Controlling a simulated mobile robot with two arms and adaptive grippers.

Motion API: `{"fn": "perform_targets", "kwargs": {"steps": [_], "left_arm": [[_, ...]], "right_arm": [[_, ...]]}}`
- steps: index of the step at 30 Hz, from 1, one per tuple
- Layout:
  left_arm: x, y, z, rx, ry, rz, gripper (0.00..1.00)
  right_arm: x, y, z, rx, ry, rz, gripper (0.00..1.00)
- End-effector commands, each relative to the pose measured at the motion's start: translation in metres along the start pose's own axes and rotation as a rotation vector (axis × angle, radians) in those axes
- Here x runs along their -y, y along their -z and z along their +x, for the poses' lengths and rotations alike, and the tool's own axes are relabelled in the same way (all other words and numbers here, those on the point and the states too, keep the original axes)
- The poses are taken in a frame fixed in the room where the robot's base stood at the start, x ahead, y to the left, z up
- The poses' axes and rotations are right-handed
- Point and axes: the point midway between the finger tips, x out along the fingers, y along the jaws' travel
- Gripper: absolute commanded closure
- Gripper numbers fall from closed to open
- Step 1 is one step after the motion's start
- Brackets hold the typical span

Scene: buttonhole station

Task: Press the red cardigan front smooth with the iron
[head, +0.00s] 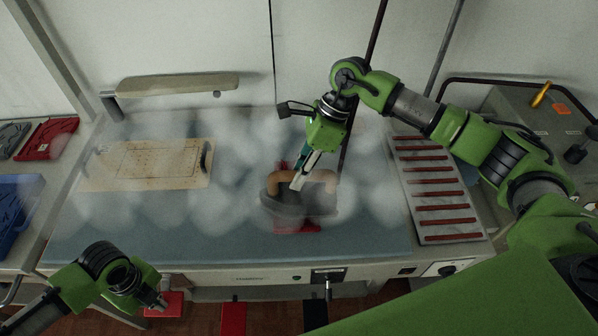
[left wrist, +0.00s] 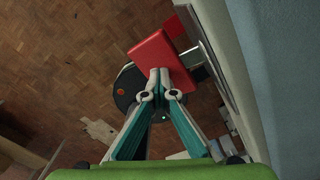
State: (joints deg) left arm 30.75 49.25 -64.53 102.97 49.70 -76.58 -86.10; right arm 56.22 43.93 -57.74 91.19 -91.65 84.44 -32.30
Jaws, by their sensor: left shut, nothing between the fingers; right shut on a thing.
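The iron (head: 290,207) is dark with a tan handle and stands on the blue-grey pressing table. The red cardigan front (head: 296,230) lies under it. Red shows only at the iron's near and far edges; the rest is hidden by the iron and pale steam. My right gripper (head: 299,184) comes from above and is shut on the iron's handle. My left gripper (head: 161,304) is shut and empty, low in front of the table's front left edge. Its closed fingertips also show in the left wrist view (left wrist: 160,72), above the floor.
A tan template board (head: 110,178) lies on the table's left part. A padded sleeve board (head: 180,85) stands behind. A grey rest with red strips (head: 408,190) is on the right. Pale steam spreads over the table.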

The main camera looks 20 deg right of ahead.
Motion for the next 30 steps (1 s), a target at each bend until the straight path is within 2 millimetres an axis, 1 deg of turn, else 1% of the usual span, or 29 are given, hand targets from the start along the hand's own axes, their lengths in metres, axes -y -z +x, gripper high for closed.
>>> {"fn": "perform_targets", "kwargs": {"steps": [1,19,30], "left_arm": [[0.000,0.000,0.000,0.000,-0.001,0.000,1.00],[0.000,0.000,0.000,0.000,0.000,0.000,1.00],[0.000,0.000,0.000,0.000,0.000,0.000,1.00]], "right_arm": [[0.001,-0.004,-0.003,0.009,0.004,-0.004,1.00],[0.002,-0.003,-0.002,0.009,0.004,-0.004,1.00],[0.011,-0.003,-0.003,0.009,0.004,-0.002,1.00]]}}
